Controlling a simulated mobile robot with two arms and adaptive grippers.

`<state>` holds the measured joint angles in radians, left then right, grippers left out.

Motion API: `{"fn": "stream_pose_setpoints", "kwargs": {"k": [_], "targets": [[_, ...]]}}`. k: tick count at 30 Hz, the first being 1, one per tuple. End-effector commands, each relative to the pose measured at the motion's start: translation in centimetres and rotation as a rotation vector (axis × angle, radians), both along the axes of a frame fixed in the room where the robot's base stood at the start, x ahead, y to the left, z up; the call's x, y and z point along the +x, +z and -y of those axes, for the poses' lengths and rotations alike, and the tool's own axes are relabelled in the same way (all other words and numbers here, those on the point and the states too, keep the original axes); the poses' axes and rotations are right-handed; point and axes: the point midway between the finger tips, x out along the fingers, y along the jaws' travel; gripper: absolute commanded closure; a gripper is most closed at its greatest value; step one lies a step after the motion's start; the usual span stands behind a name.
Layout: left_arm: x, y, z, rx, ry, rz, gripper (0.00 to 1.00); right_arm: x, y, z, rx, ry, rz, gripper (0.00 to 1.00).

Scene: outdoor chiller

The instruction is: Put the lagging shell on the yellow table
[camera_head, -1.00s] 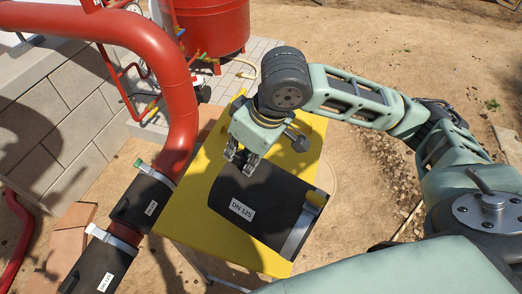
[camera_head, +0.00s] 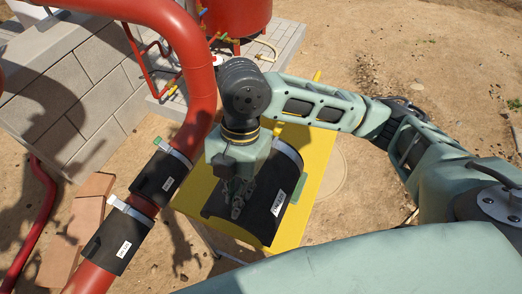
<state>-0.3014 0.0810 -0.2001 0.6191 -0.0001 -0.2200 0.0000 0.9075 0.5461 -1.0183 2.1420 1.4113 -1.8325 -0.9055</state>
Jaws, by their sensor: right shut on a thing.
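The lagging shell is a black curved half-shell (camera_head: 264,206) with a white label, in the middle of the head view. It lies over the yellow table (camera_head: 316,185), whose yellow top shows along the right and front of it. My right gripper (camera_head: 238,200) points down at the shell's left part and is shut on it. The arm and gripper hide part of the shell. I cannot tell whether the shell's underside touches the table top. My left gripper is not in view.
A thick red pipe (camera_head: 202,85) runs down on the left, with two black shells (camera_head: 160,178) clamped round it. A grey block wall (camera_head: 70,100) and a red tank (camera_head: 238,14) stand behind. Bricks (camera_head: 85,222) lie at lower left. Sandy ground is open at right.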

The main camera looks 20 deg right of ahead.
Motion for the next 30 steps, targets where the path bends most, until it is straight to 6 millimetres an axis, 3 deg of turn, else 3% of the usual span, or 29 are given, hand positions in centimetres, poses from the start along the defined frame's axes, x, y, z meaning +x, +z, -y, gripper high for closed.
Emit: {"fn": "stream_pose_setpoints", "kwargs": {"k": [7, 21, 30], "targets": [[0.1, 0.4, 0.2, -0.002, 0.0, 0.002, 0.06, 1.1, -0.6, -0.4, 0.0, 0.016, -0.002, 1.0], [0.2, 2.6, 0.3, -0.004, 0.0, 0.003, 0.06, 9.9, -6.0, -2.9, 0.0, 0.014, 0.0, 1.0], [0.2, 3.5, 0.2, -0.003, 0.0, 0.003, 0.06, 11.1, -8.0, -3.2, -0.002, 0.014, -0.002, 1.0]]}}
